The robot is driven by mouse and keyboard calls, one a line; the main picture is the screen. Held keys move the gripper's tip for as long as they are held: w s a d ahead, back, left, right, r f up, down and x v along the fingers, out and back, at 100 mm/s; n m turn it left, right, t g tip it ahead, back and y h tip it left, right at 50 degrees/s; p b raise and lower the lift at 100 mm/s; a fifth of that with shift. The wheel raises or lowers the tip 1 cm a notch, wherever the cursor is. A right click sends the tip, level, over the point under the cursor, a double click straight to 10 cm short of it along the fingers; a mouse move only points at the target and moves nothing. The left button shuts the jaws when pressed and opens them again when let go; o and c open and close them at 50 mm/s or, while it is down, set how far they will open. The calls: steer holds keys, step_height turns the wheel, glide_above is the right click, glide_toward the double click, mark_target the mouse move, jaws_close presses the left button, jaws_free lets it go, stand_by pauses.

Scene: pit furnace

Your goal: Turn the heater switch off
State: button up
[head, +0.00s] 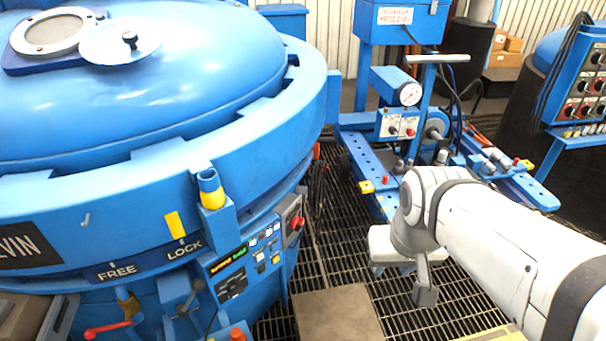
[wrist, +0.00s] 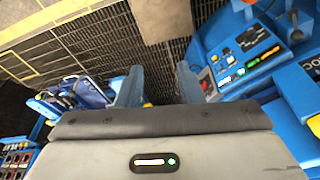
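The furnace control panel (head: 246,262) is on the front of the big blue furnace, left of my gripper, with a lit display, several small switches and buttons. A grey side box with a red knob (head: 297,222) is at its right. The panel also shows at the right of the wrist view (wrist: 245,55). I cannot read which control is the heater switch or its position. My gripper (wrist: 159,76) has its two blue fingers apart with nothing between them. In the head view it hangs over the floor grating, apart from the panel and partly hidden by my arm.
The blue furnace (head: 150,110) has a FREE/LOCK label and a red handle (head: 107,329) low at left. A blue pump cart (head: 400,140) with a gauge stands behind my arm. Another switch cabinet (head: 585,85) is at far right.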

steer(key=w+d+f+t+b, duration=0.1)
steer(key=w+f+t+b, duration=0.3)
steer(key=w, duration=0.7)
steer(key=w+f+m+t+b, duration=0.1)
steer(key=w+f+t+b, duration=0.1)
steer(key=w+f+b, duration=0.65)
steer(key=w+d+f+t+b, duration=0.1)
steer(key=w+f+t+b, duration=0.2)
steer(key=w, duration=1)
steer(key=n+y+b, duration=0.2)
steer(key=y+b, duration=0.8)
steer(key=b, duration=0.2)
glide_toward(298, 224)
steer(key=w+d+r, duration=0.4)
steer(key=w+d, duration=0.1)
step_height(298, 224, down, 7)
steer(key=s+a+g+y+b, duration=0.2)
steer(key=y+b, duration=0.1)
steer(key=y, duration=0.2)
steer(key=b+x, duration=0.2)
steer(key=x, duration=0.5)
steer(key=shift+a+r+n, duration=0.2)
steer(key=shift+a+n, duration=0.1)
steer(key=shift+a, duration=0.2)
steer(key=shift+s, duration=0.1)
steer(key=shift+c, duration=0.5)
